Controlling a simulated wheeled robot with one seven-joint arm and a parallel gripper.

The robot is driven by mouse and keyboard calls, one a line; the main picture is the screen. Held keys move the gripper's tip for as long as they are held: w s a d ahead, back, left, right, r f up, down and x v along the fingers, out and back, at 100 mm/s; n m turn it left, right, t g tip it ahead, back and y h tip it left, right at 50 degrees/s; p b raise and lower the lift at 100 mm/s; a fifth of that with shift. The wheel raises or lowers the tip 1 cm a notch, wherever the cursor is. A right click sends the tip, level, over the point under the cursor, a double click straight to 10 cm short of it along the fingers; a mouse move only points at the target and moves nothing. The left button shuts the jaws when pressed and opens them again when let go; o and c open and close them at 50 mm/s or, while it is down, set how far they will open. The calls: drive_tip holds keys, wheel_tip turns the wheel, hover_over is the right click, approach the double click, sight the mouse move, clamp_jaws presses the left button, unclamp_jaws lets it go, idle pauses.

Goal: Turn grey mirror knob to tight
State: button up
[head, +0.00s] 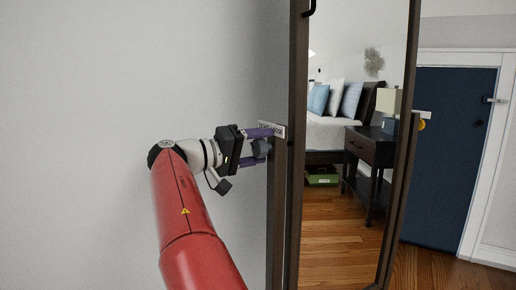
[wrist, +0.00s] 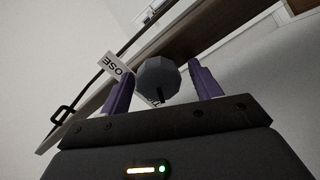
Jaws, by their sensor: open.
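The grey mirror knob (wrist: 158,77) is a dark, faceted knob with a small dark pointer on its near side. It sits between the two purple fingers of my gripper (wrist: 161,72), which is open around it, with a gap visible on the right. In the head view my gripper (head: 259,147) is at the left post of the mirror (head: 345,250), and the knob (head: 262,148) shows partly between the fingers.
The mirror's dark wooden frame (head: 297,170) stands close to my gripper. A plain wall (head: 90,80) is on the left, and a blue door (head: 447,160) is at right.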

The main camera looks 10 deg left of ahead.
drive_tip(key=p+v, duration=0.1)
drive_tip(key=v, duration=0.6)
drive_tip(key=shift+s+a, duration=0.25)
drive_tip(key=shift+a, duration=0.05)
drive_tip(key=shift+s, duration=0.1)
